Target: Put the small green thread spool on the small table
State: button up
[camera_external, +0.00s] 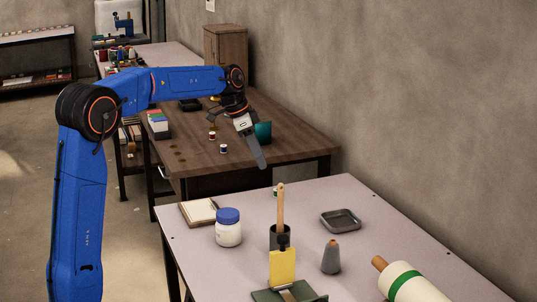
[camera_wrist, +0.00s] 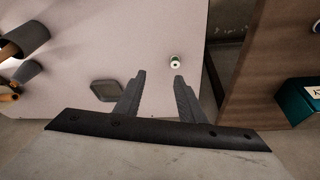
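A small spool with a white top (camera_wrist: 175,63) stands on the pale table (camera_wrist: 150,30) in the wrist view, just beyond my right fingertip. In the external view a small green and white spool (camera_external: 275,191) shows on the pale table (camera_external: 340,205), partly hidden by a wooden handle. My gripper (camera_wrist: 159,76) is open and empty, its two fingers apart. In the external view my gripper (camera_external: 261,164) points down in the air near the far edge of the pale table. I cannot tell which table is the small one.
A jar with a blue lid (camera_external: 228,228), a dark cup with the handle, a grey tray (camera_external: 341,221), a grey cone (camera_external: 331,257) and a large roll (camera_external: 412,285) stand on the pale table. A dark wooden table (camera_external: 285,140) behind holds red and blue spools and a teal box (camera_external: 263,131).

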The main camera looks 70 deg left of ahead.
jog(key=s+d+n, duration=0.2)
jog(key=s+d, duration=1.7)
jog(key=d, duration=0.4)
jog(key=s+d+f, duration=0.3)
jog(key=s+f, duration=0.1)
jog(key=s, duration=0.3)
jog(key=s+d+f+n, duration=0.1)
jog(key=s+d+f, duration=0.2)
jog(key=s, duration=0.4)
jog(key=s+d+f+y, duration=0.1)
jog(key=s+d+f, duration=0.2)
jog(key=s+f, duration=0.2)
jog(key=shift+s+d+t, duration=0.25)
jog(key=shift+s+t, duration=0.05)
jog(key=shift+s, duration=0.8)
